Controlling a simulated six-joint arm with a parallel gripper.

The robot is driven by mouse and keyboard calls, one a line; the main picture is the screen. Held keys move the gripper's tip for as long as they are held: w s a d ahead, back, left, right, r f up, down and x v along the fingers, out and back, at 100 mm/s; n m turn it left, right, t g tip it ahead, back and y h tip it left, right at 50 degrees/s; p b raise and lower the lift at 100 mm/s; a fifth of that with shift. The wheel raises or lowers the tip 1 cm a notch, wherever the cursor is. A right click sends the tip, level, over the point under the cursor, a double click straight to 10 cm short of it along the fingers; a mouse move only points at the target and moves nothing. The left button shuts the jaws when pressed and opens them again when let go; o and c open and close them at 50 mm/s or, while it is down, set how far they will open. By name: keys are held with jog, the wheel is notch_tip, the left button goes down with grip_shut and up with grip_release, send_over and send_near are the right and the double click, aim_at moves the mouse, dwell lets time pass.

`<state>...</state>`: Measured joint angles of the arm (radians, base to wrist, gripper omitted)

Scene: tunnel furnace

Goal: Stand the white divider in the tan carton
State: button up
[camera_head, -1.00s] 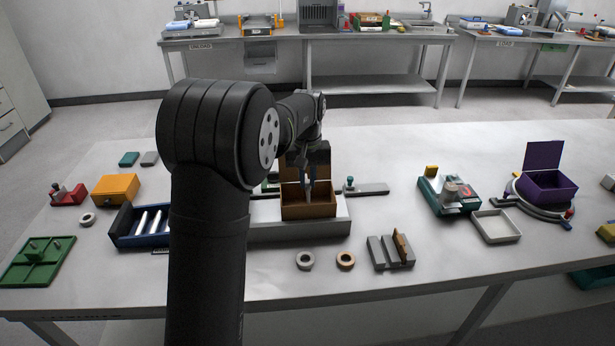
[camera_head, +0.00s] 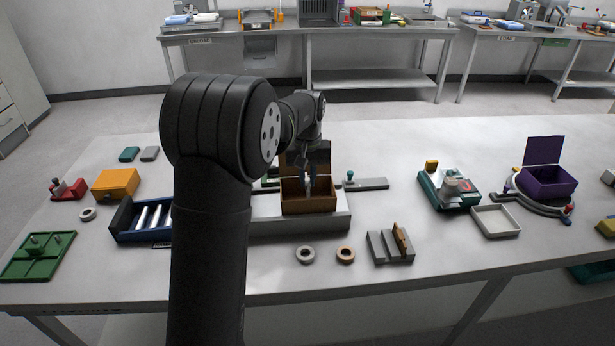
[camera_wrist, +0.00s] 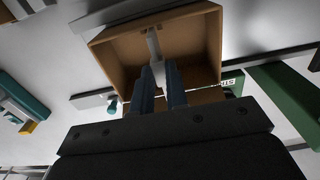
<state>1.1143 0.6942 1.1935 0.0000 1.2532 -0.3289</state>
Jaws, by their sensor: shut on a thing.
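The tan carton (camera_head: 308,207) stands open on a grey platform in the head view, with its lid raised at the back. In the wrist view its tan wall (camera_wrist: 205,40) and floor show around my fingers. My gripper (camera_head: 309,181) points down into the carton. In the wrist view its two blue-grey fingers (camera_wrist: 164,82) are shut on the white divider (camera_wrist: 153,45), a thin pale strip reaching toward the carton's far wall. The divider is within the carton's outline. Its lower edge is hard to see, so I cannot tell whether it touches the floor.
A grey slotted block (camera_head: 390,247) with a brown piece and two rings (camera_head: 305,255) lie in front of the platform. A blue tray (camera_head: 140,222) stands left, partly behind my arm. A teal fixture (camera_head: 450,188) and a purple box (camera_head: 548,185) stand right.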

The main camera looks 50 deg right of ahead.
jog(key=shift+f, duration=0.25)
jog(key=shift+f, duration=0.4)
jog(key=shift+f, duration=0.35)
jog(key=shift+f, duration=0.3)
jog(key=o, duration=0.8)
jog(key=shift+r, duration=0.15)
